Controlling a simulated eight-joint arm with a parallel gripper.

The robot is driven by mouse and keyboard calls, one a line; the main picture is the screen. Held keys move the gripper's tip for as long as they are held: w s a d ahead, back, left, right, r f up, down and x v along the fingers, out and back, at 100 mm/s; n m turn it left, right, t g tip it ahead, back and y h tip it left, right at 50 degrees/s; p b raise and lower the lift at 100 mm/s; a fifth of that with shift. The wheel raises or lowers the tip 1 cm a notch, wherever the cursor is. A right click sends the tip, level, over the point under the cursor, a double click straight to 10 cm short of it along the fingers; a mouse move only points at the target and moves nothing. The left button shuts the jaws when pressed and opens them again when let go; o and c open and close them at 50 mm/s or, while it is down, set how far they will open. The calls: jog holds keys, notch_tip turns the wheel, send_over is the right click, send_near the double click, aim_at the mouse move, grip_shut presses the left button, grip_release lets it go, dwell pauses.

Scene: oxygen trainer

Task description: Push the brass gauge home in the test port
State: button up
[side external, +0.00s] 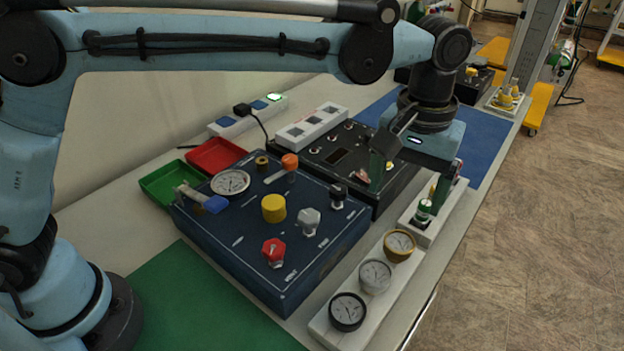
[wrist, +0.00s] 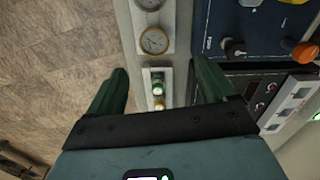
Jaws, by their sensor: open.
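The brass gauge (side external: 399,244) has a yellow rim and a white dial. It stands in a white rack at the front right of the bench, and it also shows in the wrist view (wrist: 154,40). My gripper (side external: 410,188) is open and empty, with its green fingers apart. It hangs beyond the brass gauge, above a small white holder with green and yellow fittings, which lie between the fingers in the wrist view (wrist: 158,88). A brass-coloured round fitting (side external: 262,163) stands on the blue trainer box; I cannot tell whether it is the test port.
A silver gauge (side external: 375,275) and a black gauge (side external: 347,311) share the white rack (side external: 330,330). The blue trainer box (side external: 235,250) carries a mounted gauge (side external: 230,182) and coloured knobs. A black panel box (side external: 335,160) stands behind. Green and red trays sit at left.

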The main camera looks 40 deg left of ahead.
aim_at(400, 241)
jog(key=f, duration=0.6)
jog(key=shift+d+f, duration=0.2)
jog(key=shift+f, duration=0.2)
jog(key=shift+w+d+f, duration=0.1)
jog(key=shift+d+f, duration=0.1)
jog(key=shift+f, duration=1.15)
jog(key=shift+d+f, duration=0.15)
jog(key=shift+f, duration=1.2)
jog(key=c, duration=1.2)
